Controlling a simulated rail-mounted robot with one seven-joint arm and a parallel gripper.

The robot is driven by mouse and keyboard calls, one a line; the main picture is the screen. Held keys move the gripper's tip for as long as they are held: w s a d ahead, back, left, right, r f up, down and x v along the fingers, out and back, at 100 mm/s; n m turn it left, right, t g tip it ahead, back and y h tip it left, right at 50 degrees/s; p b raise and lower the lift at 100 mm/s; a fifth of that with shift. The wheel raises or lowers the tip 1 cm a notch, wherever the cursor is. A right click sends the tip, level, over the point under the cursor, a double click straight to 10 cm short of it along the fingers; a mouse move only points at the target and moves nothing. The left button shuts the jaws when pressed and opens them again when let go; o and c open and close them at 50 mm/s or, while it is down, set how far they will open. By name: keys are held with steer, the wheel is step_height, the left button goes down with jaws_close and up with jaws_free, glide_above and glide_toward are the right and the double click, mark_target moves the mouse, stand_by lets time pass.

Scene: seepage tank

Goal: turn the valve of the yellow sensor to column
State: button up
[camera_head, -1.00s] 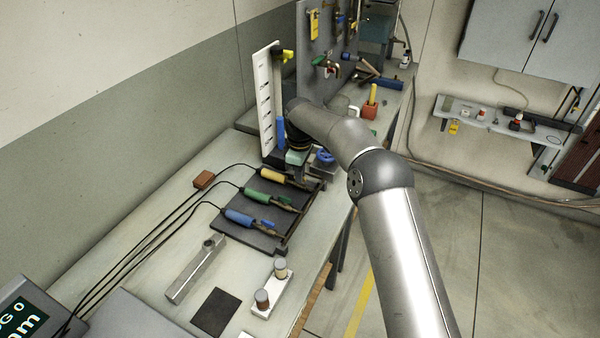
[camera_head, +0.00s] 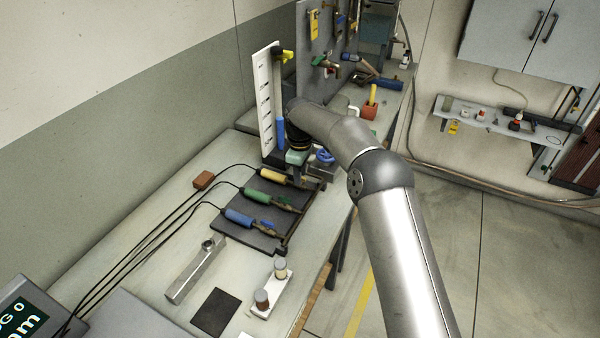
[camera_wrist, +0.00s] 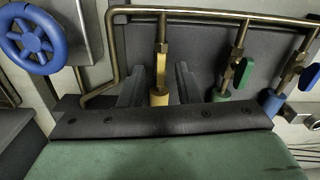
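The yellow sensor (camera_head: 273,176) is the farthest of the three sensors on the dark plate in the head view. In the wrist view its yellow body (camera_wrist: 160,97) stands below a brass valve fitting (camera_wrist: 161,62) that hangs from the brass pipe. I cannot make out a separate yellow valve handle. My gripper (camera_wrist: 160,84) has its two dark fingers apart, one on each side of the yellow sensor's line. No clear contact shows. In the head view my gripper's green housing (camera_head: 296,157) is just beyond the yellow sensor, and its fingers are hard to see.
The green sensor (camera_head: 257,196) and blue sensor (camera_head: 239,217) lie beside it. Their green handle (camera_wrist: 243,72) and blue handle (camera_wrist: 308,76) are right of my fingers. A blue handwheel (camera_wrist: 34,42) is at left. A white scale board (camera_head: 265,95) stands behind.

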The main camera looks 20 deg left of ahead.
step_height(320, 180, up, 17)
steer(key=shift+r+p, duration=0.15)
steer(key=shift+p, duration=0.25)
stand_by(0.5)
steer(key=s+d+r+m, duration=0.2)
steer(key=d+r, duration=0.1)
steer(key=d, duration=0.3)
steer(key=s+d+r+m, duration=0.2)
steer(key=d+r+m, duration=0.15)
steer(key=d, duration=0.35)
steer(key=s+d+m, duration=0.4)
steer(key=s+d, duration=0.5)
steer(key=d, duration=0.4)
steer(key=s+d+f+m, duration=0.2)
steer(key=s+d+f, duration=0.1)
steer(key=s, duration=0.4)
steer(key=s+d+f+m, duration=0.3)
steer(key=s+d+f, duration=0.1)
steer(key=s, duration=0.4)
steer(key=s+d+f+m+t, duration=0.1)
steer(key=s+d+f+m, duration=0.2)
steer(key=s+d, duration=0.3)
steer(key=shift+s+f, duration=0.15)
steer(key=shift+s, duration=1)
steer(key=shift+m, duration=0.25)
